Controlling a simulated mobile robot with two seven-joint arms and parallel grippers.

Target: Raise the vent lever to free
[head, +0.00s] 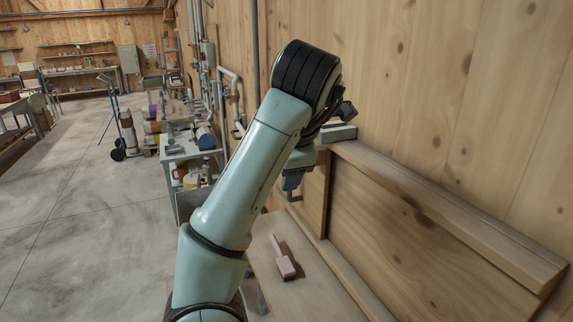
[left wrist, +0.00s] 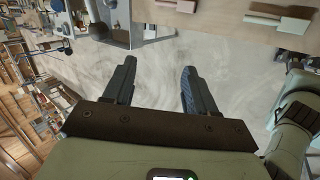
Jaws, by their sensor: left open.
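No part is clearly recognisable as the vent lever, and my arm hides part of the wall side in the head view. A pale pinkish paddle-shaped piece with a narrow handle (head: 284,262) lies on a wooden surface; it cannot be told whether this is the lever. My right gripper is out of view.
A wooden panel with a thick top rail (head: 450,213) runs along the plank wall at right. A grey cart (head: 187,150) with items stands behind my arm. A blue hand truck (head: 115,125) stands farther back. The concrete floor (head: 80,230) at left is clear.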

